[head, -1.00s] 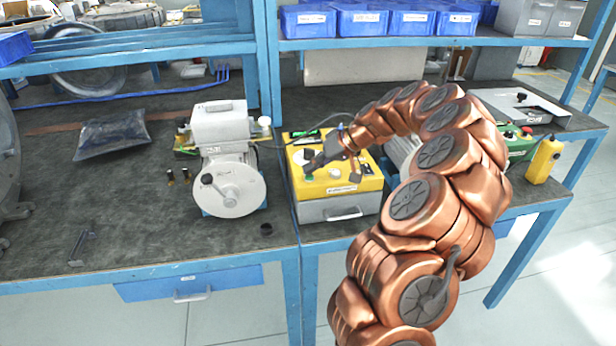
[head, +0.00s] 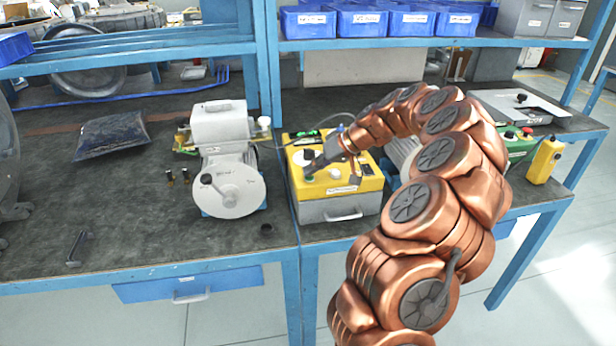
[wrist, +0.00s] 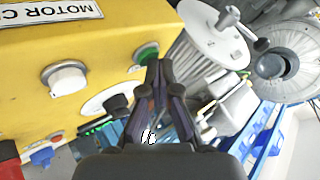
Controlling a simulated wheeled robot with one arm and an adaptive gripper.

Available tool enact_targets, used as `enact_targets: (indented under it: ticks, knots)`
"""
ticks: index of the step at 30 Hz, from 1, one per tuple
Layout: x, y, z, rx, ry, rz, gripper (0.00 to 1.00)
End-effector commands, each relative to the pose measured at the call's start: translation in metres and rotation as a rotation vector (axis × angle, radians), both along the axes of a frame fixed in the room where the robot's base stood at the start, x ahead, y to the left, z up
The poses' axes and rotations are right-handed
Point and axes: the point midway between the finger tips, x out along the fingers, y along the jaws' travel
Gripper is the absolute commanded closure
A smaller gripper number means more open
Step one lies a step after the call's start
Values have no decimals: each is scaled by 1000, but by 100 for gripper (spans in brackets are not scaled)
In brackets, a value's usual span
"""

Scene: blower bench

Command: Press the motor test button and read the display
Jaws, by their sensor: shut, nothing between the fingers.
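The yellow motor control box (head: 358,182) stands on the bench, right of the white machine. In the wrist view its yellow face (wrist: 110,50) carries a label beginning "MOTOR C", a white knob (wrist: 66,78), a black knob (wrist: 117,105) on a white disc and a green button (wrist: 147,53). My gripper (head: 309,174) is shut and empty, its tips over the button area. In the wrist view the gripper (wrist: 159,66) has its tips beside the green button and partly overlapping it; I cannot tell whether they touch. A small green-lit strip (wrist: 96,126) lies beyond the black knob; no reading is legible.
A white hand-wheel machine (head: 228,185) stands left of the box. A dark bag (head: 112,135) lies on the bench at left. A yellow handheld unit (head: 544,160) stands at the right edge. Blue bins (head: 358,22) line the shelf above.

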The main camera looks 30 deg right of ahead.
Motion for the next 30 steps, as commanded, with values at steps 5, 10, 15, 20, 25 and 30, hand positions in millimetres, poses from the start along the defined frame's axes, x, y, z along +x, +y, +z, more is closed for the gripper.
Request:
enact_targets:
  ticks: [5, 10, 15, 20, 25, 30]
  knots:
    - [0, 0, 1, 0, 1, 1, 100]
    - [0, 0, 7, -1, 0, 0, 100]
    - [0, 0, 14, 0, 0, 2, 100]
    - [0, 1, 16, 1, 1, 1, 100]
    - [0, 0, 16, 1, 1, 1, 100]
    - [0, 0, 22, 0, 0, 2, 100]
